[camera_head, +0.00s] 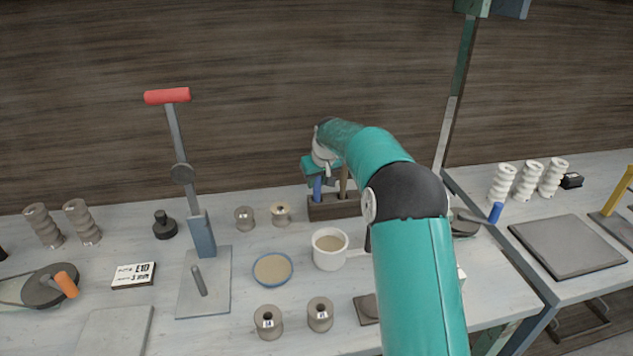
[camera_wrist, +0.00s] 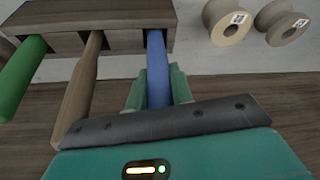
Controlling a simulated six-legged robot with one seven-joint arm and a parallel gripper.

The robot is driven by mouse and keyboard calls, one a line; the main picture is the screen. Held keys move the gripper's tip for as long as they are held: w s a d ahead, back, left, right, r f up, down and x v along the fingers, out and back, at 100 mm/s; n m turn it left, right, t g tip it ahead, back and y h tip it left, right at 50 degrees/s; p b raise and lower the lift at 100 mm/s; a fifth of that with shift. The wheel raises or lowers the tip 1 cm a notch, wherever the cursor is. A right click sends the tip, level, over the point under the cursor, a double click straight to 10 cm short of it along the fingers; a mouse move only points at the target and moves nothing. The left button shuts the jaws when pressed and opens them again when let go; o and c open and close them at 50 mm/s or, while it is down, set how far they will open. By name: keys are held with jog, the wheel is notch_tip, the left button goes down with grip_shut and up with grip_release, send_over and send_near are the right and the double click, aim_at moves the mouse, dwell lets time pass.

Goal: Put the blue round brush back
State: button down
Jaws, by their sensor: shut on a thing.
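The blue round brush (camera_wrist: 157,72) is held upright by its handle between the fingers of my gripper (camera_wrist: 158,92). Its far end meets a slot of the dark wooden brush rack (camera_wrist: 100,14) in the wrist view; how deep it sits is hidden. In the head view the blue handle (camera_head: 317,188) shows just below my gripper (camera_head: 318,175), at the left end of the rack (camera_head: 330,211). A brown handle (camera_wrist: 82,85) and a green handle (camera_wrist: 22,75) stand in the rack's other slots. My arm hides part of the rack in the head view.
A white mug (camera_head: 328,262) and a blue-rimmed dish (camera_head: 272,284) stand in front of the rack. Two small spools (camera_head: 244,219) (camera_head: 280,214) stand to its left. A lever press (camera_head: 202,240) is farther left. Bare tabletop lies between the spools and the dish.

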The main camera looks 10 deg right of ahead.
jog(key=shift+f, duration=0.25)
jog(key=c, duration=1.2)
grip_release()
jog(key=shift+c, duration=0.2)
jog(key=shift+r, duration=0.1)
jog(key=s+r, duration=1.5)
jog(key=r, duration=0.2)
jog(key=s+f+m, duration=0.1)
jog(key=s+f, duration=0.1)
jog(key=s, duration=1.4)
jog(key=s+f+m+t+h, duration=0.1)
jog(key=s+f+m, duration=0.1)
jog(key=s, duration=1.5)
jog(key=shift+s+f, duration=0.3)
jog(key=shift+f, duration=0.1)
